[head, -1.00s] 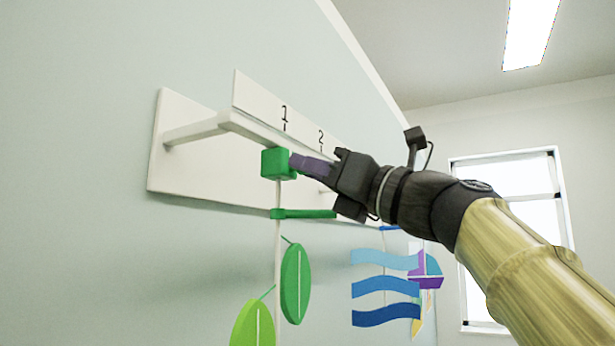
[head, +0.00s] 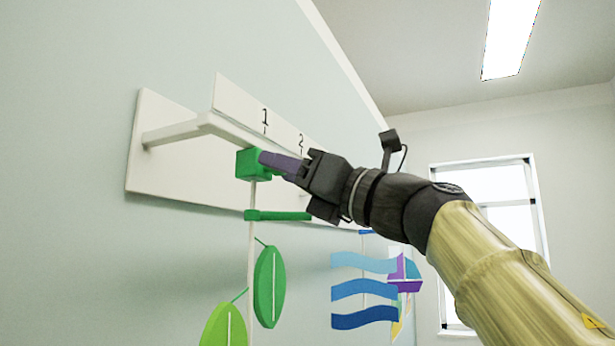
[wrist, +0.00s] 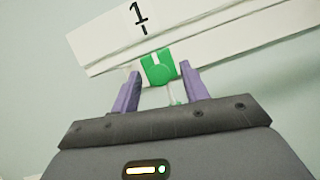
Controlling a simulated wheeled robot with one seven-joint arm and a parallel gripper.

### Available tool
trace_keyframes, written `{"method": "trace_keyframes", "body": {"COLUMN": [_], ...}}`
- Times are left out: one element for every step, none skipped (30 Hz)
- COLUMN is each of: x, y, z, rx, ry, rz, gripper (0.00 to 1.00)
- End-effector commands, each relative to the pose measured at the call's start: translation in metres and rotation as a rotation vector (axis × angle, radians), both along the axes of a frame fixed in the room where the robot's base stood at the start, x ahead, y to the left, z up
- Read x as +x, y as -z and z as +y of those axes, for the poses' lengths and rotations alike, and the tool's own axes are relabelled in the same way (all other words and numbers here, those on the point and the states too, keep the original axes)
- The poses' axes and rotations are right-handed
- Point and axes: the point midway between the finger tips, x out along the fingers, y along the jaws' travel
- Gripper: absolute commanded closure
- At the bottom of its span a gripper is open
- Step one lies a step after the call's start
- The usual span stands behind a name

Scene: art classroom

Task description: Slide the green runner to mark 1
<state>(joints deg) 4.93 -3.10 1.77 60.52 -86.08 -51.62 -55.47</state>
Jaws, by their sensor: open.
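The green runner (head: 248,164) is a block under the white rail, with a rod and green leaves (head: 270,287) hanging from it. Mark 1 (head: 265,117) is printed on the white board above. In the wrist view, the runner (wrist: 160,70) sits below mark 1 (wrist: 140,14), and its white line is nearly in line with the tick. My gripper (head: 262,160) is open, with purple fingers at the runner. In the wrist view, my gripper (wrist: 160,78) has one finger on each side of the runner, the left one very close or touching.
The white rail (head: 180,131) stands out from a white wall plate (head: 140,165). Mark 2 (head: 301,139) lies to the right, partly near my gripper. Blue wave shapes (head: 364,288) and a boat shape (head: 405,272) hang to the right. The wall at left is bare.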

Motion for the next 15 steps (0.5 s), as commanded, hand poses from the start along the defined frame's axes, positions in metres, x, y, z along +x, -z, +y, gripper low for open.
{"method": "trace_keyframes", "body": {"x": [0.000, 0.000, 0.000, -0.001, -0.001, -0.002, -0.004, -0.005, -0.007, -0.010, -0.012, -0.016, -0.019, -0.022, -0.026], "y": [0.000, 0.000, 0.001, 0.001, 0.002, 0.003, 0.005, 0.006, 0.009, 0.011, 0.013, 0.016, 0.018, 0.021, 0.024], "z": [0.000, 0.000, 0.000, -0.001, -0.002, -0.003, -0.005, -0.008, -0.011, -0.014, -0.017, -0.022, -0.027, -0.031, -0.037], "rx": [0.000, 0.000, 0.000, 0.000, 0.000, 0.000, -0.001, 0.000, 0.000, 0.000, 0.000, -0.001, -0.001, 0.000, -0.001], "ry": [-0.001, -0.001, -0.001, -0.001, -0.001, -0.001, 0.000, 0.001, 0.003, 0.003, 0.002, 0.003, 0.004, 0.005, 0.003], "rz": [0.000, 0.000, 0.000, 0.000, 0.000, 0.000, -0.001, -0.001, -0.001, -0.001, -0.002, -0.002, -0.002, -0.003, -0.002], "gripper": [0.55, 0.55, 0.55, 0.55, 0.55, 0.55, 0.55, 0.55, 0.55, 0.55, 0.55, 0.55, 0.55, 0.55, 0.55]}}
